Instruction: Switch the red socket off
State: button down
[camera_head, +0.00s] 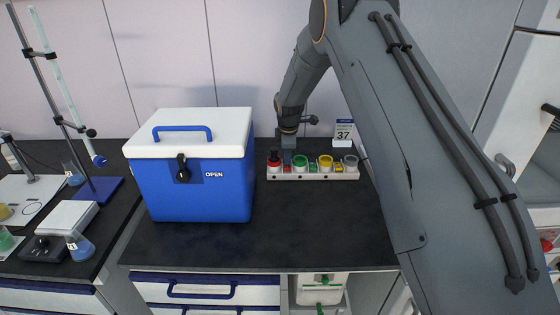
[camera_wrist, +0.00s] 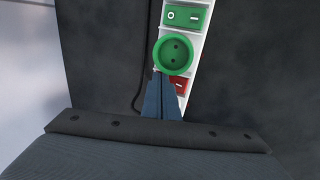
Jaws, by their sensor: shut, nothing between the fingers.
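A white power strip (camera_head: 312,176) lies on the dark bench and carries coloured sockets, with small switches between them. The red socket (camera_head: 274,163) is at its left end, with a dark object on it, probably a plug. The red switch (camera_head: 287,169) is just right of it; in the wrist view this switch (camera_wrist: 180,86) is partly covered by my fingers. My gripper (camera_wrist: 160,78) is shut and empty, its tips pointing at the strip between the red switch and the green socket (camera_wrist: 173,54). Contact cannot be told. The red socket is hidden in the wrist view.
A blue cooler box (camera_head: 200,190) with a white lid stands left of the strip. A small calendar sign reading 37 (camera_head: 344,132) stands behind it. Yellow and grey sockets continue along the strip to the right. The bench in front is clear.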

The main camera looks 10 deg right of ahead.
jog(key=shift+s, duration=0.2)
jog(key=shift+s, duration=0.1)
jog(key=shift+s+p, duration=0.55)
jog(key=shift+s, duration=0.1)
jog(key=shift+a+r, duration=0.1)
jog(key=shift+r, duration=0.25)
jog(key=b+v, duration=0.1)
jog(key=v, duration=1.2)
jog(key=shift+s+b, duration=0.4)
jog(key=shift+s, duration=0.05)
